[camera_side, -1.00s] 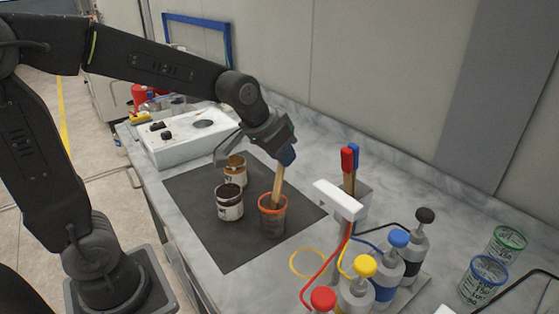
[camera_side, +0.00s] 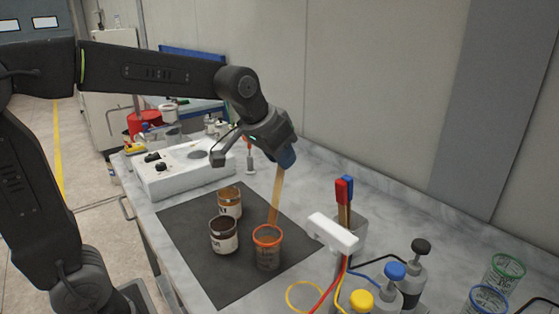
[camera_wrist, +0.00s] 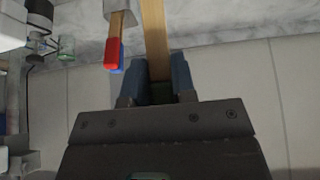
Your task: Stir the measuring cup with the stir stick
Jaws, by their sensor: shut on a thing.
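The measuring cup (camera_side: 267,252) is clear with an orange rim and stands on the dark mat in the side view. My gripper (camera_side: 287,157) is above the cup, a little to its right, shut on the wooden stir stick (camera_side: 276,196). The stick points down and tilts slightly, with its lower end at or behind the cup's rim; I cannot tell whether its tip is inside. In the wrist view the stick (camera_wrist: 155,38) runs up from between the blue fingertips (camera_wrist: 160,85). The stick's top end is hidden in the gripper.
Two open jars, one dark (camera_side: 223,237) and one brown (camera_side: 229,204), stand left of the cup on the mat (camera_side: 205,286). A holder with red and blue handled sticks (camera_side: 343,190) is at right, near several capped bottles (camera_side: 396,286). A white device (camera_side: 185,170) stands behind.

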